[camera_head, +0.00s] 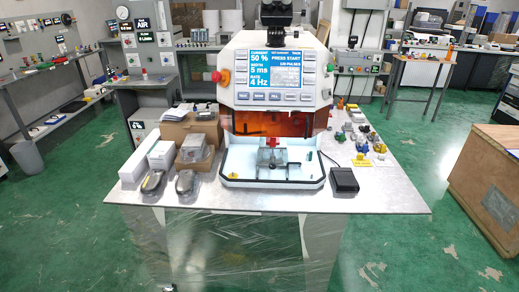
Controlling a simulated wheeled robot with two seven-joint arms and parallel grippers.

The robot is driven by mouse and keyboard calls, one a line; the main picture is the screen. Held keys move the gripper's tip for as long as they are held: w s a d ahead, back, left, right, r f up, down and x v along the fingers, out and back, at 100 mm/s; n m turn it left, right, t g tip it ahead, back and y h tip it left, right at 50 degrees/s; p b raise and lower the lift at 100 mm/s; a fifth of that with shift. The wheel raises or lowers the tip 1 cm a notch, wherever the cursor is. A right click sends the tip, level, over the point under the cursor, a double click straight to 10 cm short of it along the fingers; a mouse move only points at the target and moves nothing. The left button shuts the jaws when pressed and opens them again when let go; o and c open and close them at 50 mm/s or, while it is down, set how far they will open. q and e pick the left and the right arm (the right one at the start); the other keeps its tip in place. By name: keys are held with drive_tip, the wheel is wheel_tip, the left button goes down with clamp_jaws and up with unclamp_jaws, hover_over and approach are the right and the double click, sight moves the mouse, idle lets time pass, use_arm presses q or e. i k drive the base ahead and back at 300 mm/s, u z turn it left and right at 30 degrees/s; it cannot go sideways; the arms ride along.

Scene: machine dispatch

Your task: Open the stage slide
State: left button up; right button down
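A white bench machine (234,92) stands on the metal table, with a lit blue screen (275,70) that reads "PRESS START". Below its head is an orange see-through shield (262,122). Under the shield is a white chamber with a dark-edged front rim (271,185). A small metal stage fixture (271,160) sits in the chamber, with a red part (272,142) above it. I cannot tell from this view which part is the slide or how far it stands out. Neither of my grippers is in view.
The metal table (385,203) holds cardboard boxes (190,130) and two dark rounded objects (153,182) left of the machine. A black pedal-like box (344,181) and several small coloured parts (361,161) lie right. A wooden crate (489,185) stands on the floor at right.

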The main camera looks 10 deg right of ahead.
sight(264, 157)
drive_tip(key=u, duration=0.3)
drive_tip(key=i, duration=1.2)
drive_tip(key=z, duration=0.2)
